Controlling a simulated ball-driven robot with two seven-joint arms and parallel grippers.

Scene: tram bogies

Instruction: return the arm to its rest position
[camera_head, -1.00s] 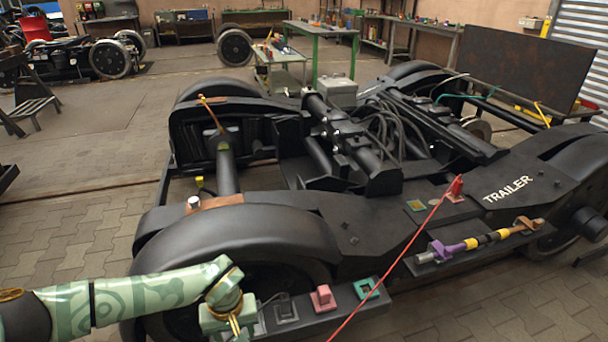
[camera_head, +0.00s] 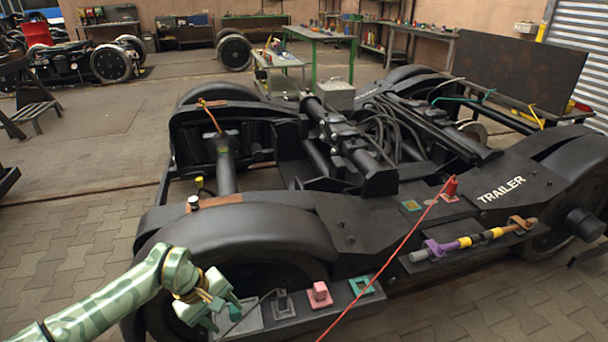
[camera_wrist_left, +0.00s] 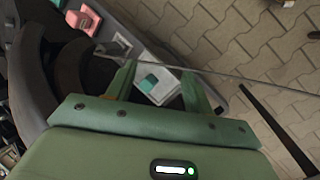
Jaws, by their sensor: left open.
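My left arm comes in from the lower left in the head view. Its green left gripper (camera_head: 228,312) hangs in front of the near wheel cover, by the left end of the bogie's side shelf (camera_head: 336,300). In the left wrist view the two fingers of the gripper (camera_wrist_left: 158,86) are spread with nothing held between them. My right gripper is in neither view.
The black bogie (camera_head: 265,225) fills the middle. A pink block (camera_head: 319,293) and a teal frame (camera_head: 361,287) sit on the shelf. A red line (camera_head: 400,245) slants down from a red fitting (camera_head: 449,189). Paved floor (camera_head: 70,245) is clear at left.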

